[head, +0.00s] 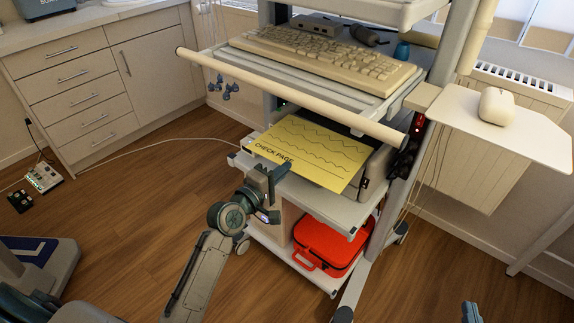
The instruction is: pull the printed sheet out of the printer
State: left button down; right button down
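The printed sheet (318,150) is yellow, with wavy lines and the words "CHECK PAGE". It sticks out over the front of the printer (376,172), which is mostly hidden under the sheet and the keyboard shelf. My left gripper (270,175) is at the sheet's front edge, near the printed words. Its fingers look apart, with no paper visibly clamped between them; whether they touch the sheet I cannot tell. Only a small tip of my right gripper (471,313) shows at the bottom edge, far from the sheet.
The printer stands on a cart shelf (345,212), with a red case (330,250) below. Above are a keyboard (325,58) and a pale push bar (290,97). A side shelf (520,130) holds a white mouse (496,106). The wooden floor (130,220) at left is mostly clear.

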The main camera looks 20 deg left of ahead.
pick_arm(q)
jog(key=r+p+v, duration=0.3)
jog(key=p+v, duration=0.2)
jog(key=v, duration=0.9)
